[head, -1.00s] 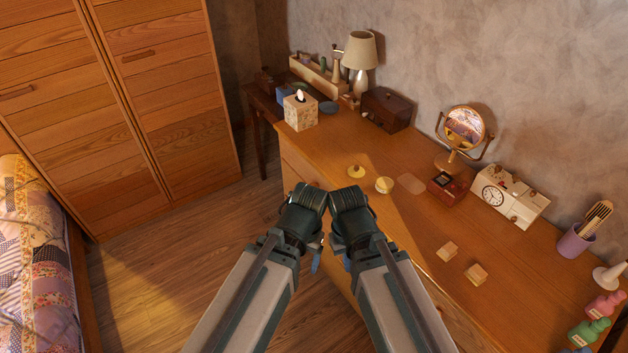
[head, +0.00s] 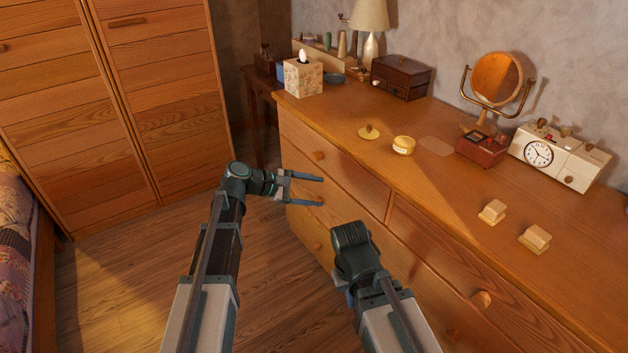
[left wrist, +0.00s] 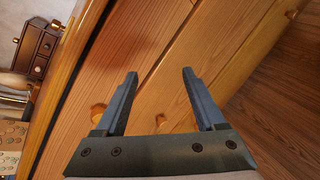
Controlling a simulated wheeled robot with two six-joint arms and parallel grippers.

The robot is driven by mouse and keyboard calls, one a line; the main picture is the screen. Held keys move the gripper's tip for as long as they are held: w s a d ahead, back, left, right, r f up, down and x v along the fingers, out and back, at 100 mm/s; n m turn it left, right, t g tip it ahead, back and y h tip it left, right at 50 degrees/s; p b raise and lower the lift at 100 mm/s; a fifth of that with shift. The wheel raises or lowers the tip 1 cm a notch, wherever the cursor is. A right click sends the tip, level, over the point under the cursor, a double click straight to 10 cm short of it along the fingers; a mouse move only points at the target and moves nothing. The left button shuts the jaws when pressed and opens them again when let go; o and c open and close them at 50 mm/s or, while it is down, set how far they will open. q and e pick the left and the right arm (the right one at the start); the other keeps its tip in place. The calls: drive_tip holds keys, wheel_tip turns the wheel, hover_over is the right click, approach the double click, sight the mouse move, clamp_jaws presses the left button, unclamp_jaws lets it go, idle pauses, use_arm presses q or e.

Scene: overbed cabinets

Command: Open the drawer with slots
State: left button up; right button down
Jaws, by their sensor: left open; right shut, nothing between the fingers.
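The wooden dresser's drawers are all shut, and no slots show on their fronts. A top left drawer (head: 345,172) has a round knob (head: 318,156). A lower knob (head: 318,246) shows below. My left gripper (head: 321,192) is open and empty in front of the left drawers, its fingers pointing at the dresser. In the left wrist view, one knob (left wrist: 161,120) appears between the open fingers (left wrist: 159,74), and another knob (left wrist: 98,111) is partly behind the left finger. My right gripper (head: 352,245) is at the dresser's front, lower right of the left one; its fingers are hidden.
The dresser top holds a tissue box (head: 304,75), a small chest (head: 401,77), a mirror (head: 497,80), a clock radio (head: 560,156) and small blocks (head: 493,211). A wardrobe (head: 130,110) stands at left. Wooden floor (head: 120,285) is open between wardrobe and dresser.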

use_arm(q)
drive_tip(key=w+a+f+n+t+h+b, duration=0.1)
drive_tip(key=w+a+f+n+t+b, duration=0.2)
drive_tip(key=w+a+n+b, duration=0.15)
drive_tip(key=n+t+h+b, duration=0.1)
drive_tip(key=n+t+b, duration=0.2)
drive_tip(key=n+b, duration=0.2)
approach(313, 158)
drive_tip(key=shift+m, duration=0.35)
drive_tip(key=x, duration=1)
drive_tip(key=shift+d+r+p, duration=0.1)
drive_tip(key=shift+d+p, duration=0.1)
drive_tip(key=shift+p, duration=0.1)
use_arm(e)
wheel_tip(313, 158, down, 11)
drive_tip(key=shift+f, duration=0.15)
use_arm(q)
clamp_jaws()
